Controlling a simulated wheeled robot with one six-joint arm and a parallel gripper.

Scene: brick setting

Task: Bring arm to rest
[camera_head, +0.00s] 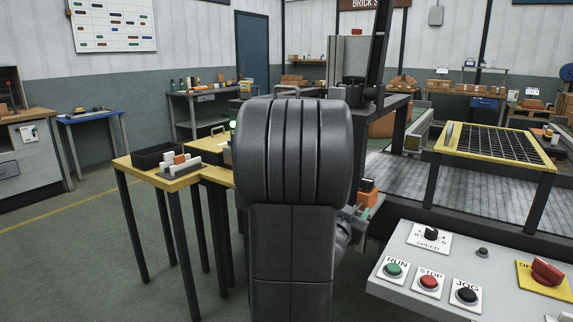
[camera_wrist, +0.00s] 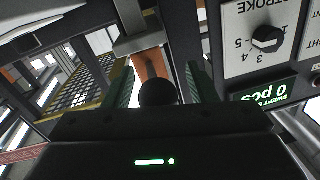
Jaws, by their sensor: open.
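My arm (camera_head: 293,170) stands upright in the middle of the head view and blocks much of the scene behind it. I see no contact between the fingers and the knob, but the distance is unclear.
A control panel (camera_head: 392,293) with RUN, STOP and JOG buttons stands at front right. A yellow-framed grid (camera_head: 497,143) is behind it. A yellow-topped table (camera_head: 192,179) with a black tray (camera_head: 156,155) stands left of my arm. A STROKE dial (camera_wrist: 267,39) appears upside down in the wrist view.

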